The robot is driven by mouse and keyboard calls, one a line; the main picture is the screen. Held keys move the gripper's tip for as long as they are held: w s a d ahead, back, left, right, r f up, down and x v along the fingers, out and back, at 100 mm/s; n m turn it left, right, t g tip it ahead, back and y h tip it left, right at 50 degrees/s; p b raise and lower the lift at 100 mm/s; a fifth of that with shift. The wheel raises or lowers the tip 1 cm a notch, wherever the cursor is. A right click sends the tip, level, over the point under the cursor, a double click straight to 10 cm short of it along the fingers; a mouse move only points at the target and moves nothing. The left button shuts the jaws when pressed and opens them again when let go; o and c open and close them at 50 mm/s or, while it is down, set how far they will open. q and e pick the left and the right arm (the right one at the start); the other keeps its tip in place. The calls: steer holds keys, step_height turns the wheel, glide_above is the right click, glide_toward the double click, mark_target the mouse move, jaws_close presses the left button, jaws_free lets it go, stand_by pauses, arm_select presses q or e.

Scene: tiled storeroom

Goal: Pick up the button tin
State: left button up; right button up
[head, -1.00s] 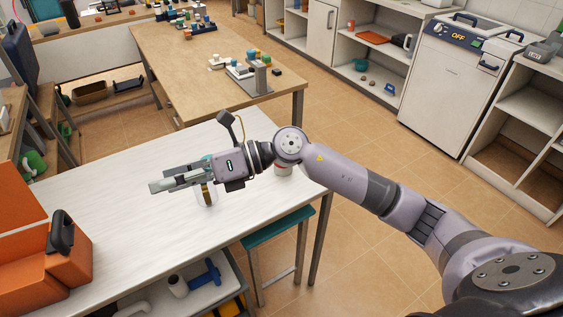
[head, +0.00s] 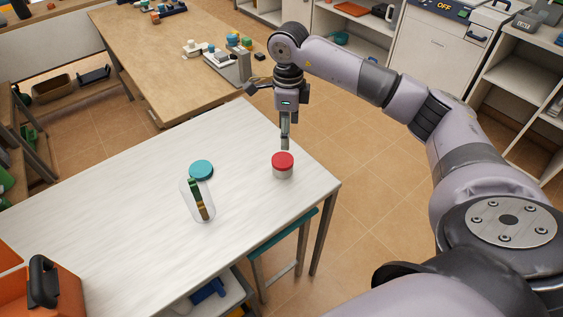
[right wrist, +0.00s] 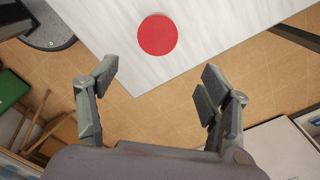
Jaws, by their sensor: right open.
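A small round tin with a red lid and pale sides (head: 283,167), which I take for the button tin, stands upright near the right corner of the white table (head: 130,190). My right gripper (head: 285,146) points down just above and behind the tin, apart from it. In the right wrist view the gripper (right wrist: 160,78) is open and empty, and the red lid (right wrist: 157,36) lies beyond its fingertips. My left gripper is not in view.
An orange toolbox (head: 60,295) sits at the table's near left. A teal stool (head: 285,243) stands by the table's right edge. The tabletop around the tin is clear.

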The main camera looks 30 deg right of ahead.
glide_above(283, 160)
steer(key=d, duration=0.1)
step_height(283, 160, down, 4)
steer(key=shift+d+f, duration=0.1)
step_height(283, 160, down, 3)
steer(key=shift+w+f+p, duration=0.1)
steer(key=shift+f+p, duration=0.05)
steer(key=shift+p, duration=0.3)
steer(key=f, duration=0.2)
steer(key=a+f+p, duration=0.1)
steer(key=f, duration=0.1)
steer(key=shift+a+f, duration=0.1)
steer(key=shift+f, duration=0.4)
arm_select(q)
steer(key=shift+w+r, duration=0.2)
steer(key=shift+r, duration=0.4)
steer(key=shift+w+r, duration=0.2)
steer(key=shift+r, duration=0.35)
arm_select(e)
steer(key=c, duration=1.3)
